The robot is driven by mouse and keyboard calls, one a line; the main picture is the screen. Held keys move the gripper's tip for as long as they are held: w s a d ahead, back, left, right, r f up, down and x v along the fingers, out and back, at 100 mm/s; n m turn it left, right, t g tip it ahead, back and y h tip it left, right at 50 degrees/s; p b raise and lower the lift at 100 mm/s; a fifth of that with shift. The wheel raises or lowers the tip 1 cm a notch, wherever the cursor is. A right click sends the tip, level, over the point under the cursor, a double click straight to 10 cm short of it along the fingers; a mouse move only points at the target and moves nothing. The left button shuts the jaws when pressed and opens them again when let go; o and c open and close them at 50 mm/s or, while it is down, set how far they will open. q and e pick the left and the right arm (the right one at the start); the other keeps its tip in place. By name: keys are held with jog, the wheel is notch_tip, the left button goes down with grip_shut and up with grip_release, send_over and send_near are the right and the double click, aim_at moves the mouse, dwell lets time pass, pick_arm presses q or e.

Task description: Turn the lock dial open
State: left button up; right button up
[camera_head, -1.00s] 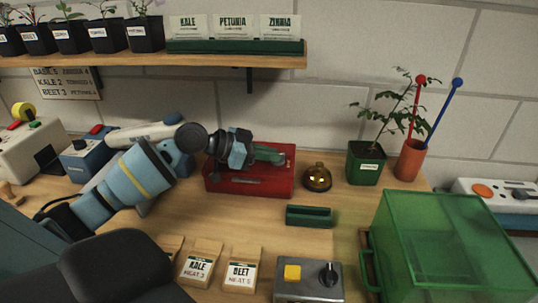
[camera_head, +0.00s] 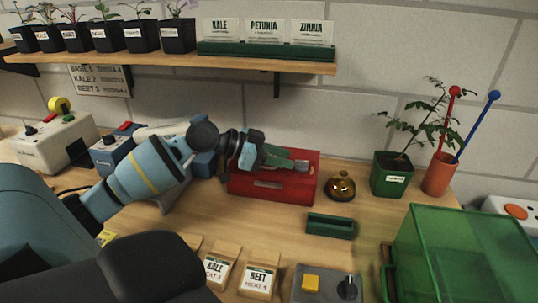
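A grey box at the front edge carries a black dial (camera_head: 347,287) with a pale mark and a yellow button (camera_head: 311,282). I cannot tell for sure that this is the lock dial. My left gripper (camera_head: 285,159) is over the top of a red box (camera_head: 272,188) at the back of the bench, well away from the black dial. Its fingers point right, and greenish and grey parts show at their tips. I cannot tell whether they are open or hold something. My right gripper is out of view.
A brass bell (camera_head: 340,186) and a green tray (camera_head: 330,226) stand right of the red box. A large green clear bin (camera_head: 460,250) fills the right front. Seed packets (camera_head: 258,281) lie in front. A shelf (camera_head: 170,64) hangs above.

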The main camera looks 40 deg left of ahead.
pick_arm(q)
jog(key=shift+v, duration=2.25)
jog(key=shift+s+f, duration=0.1)
